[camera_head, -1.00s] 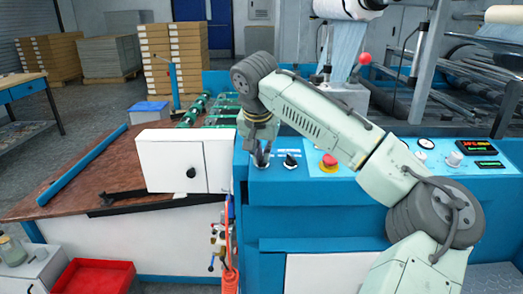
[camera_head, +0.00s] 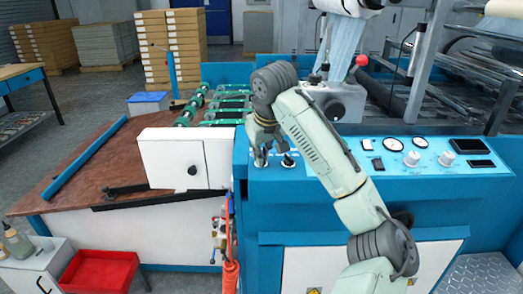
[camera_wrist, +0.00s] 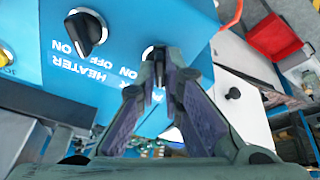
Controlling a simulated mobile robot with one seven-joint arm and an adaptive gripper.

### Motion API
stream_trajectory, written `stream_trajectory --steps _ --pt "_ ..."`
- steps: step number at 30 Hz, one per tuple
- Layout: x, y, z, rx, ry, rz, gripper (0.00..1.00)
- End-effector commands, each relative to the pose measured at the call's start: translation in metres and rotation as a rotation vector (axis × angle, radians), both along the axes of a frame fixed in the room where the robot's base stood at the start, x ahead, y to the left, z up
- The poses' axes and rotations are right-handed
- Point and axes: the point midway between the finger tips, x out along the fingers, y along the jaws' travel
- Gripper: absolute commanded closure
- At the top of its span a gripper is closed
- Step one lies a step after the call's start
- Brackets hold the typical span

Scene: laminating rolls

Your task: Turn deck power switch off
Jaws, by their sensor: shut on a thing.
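The deck power switch is a dark rotary knob at the left end of the blue control panel (camera_head: 268,187), mostly hidden by my gripper (camera_head: 261,160). In the wrist view my gripper (camera_wrist: 170,72) comes down over this switch (camera_wrist: 151,50), its fingertips shut around the knob. Part of an "ON OFF" label shows beside it; the rest of its lettering is covered. The black heater switch (camera_head: 288,161) is just to its right, and it also shows in the wrist view (camera_wrist: 85,32). The panel displays (camera_head: 468,146) are dark.
A white box with a black knob (camera_head: 160,162) stands close to the left of my gripper. White dials (camera_head: 412,158) and gauges sit along the right of the panel. A red tray (camera_head: 97,275) is low at the left. Rollers stand behind the panel.

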Motion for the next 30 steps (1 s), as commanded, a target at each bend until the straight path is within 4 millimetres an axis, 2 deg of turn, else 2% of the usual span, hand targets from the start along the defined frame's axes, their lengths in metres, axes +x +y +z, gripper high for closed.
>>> stream_trajectory --steps 19,20,21,28,30 --pt "-0.0001 -0.0006 -0.0003 -0.012 0.002 0.049 1.00" --pt "-0.0001 -0.0006 -0.0003 -0.012 0.002 0.049 0.90" --pt "-0.0002 -0.0006 -0.0002 -0.012 0.002 0.049 0.87" --pt "0.0000 -0.0003 -0.0001 -0.011 0.001 0.048 0.72" --pt "0.0000 -0.0004 0.0000 -0.011 0.001 0.048 0.72"
